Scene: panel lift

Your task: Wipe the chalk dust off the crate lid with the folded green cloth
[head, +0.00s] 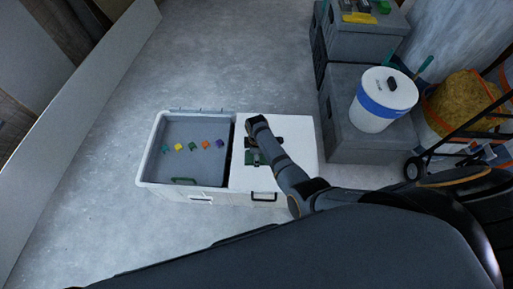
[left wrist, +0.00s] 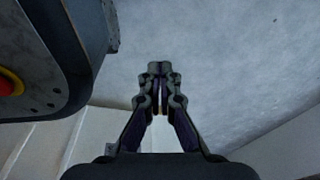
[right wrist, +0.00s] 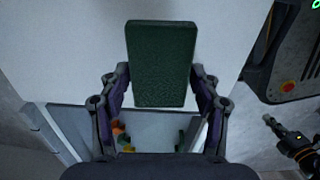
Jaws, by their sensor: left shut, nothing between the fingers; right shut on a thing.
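The white crate lid (head: 300,160) covers the right side of the crate; it fills the upper part of the right wrist view (right wrist: 70,60). I cannot make out chalk dust on its pale surface. The folded green cloth (right wrist: 162,62) is a dark green rectangle between the fingers of my right gripper (right wrist: 161,85), which is shut on it. In the head view the cloth (head: 251,158) shows as a small green patch over the lid, partly hidden by my gripper. I cannot tell if it touches the lid. My left gripper (left wrist: 160,75) is shut and empty, away from the crate.
The open grey bin (head: 165,150) left of the lid holds several small coloured pieces (head: 192,146). Grey boxes (head: 345,120) with a white and blue bucket (head: 382,100) stand to the right, near a hand truck (head: 413,168). Bare floor (head: 240,60) lies behind the crate.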

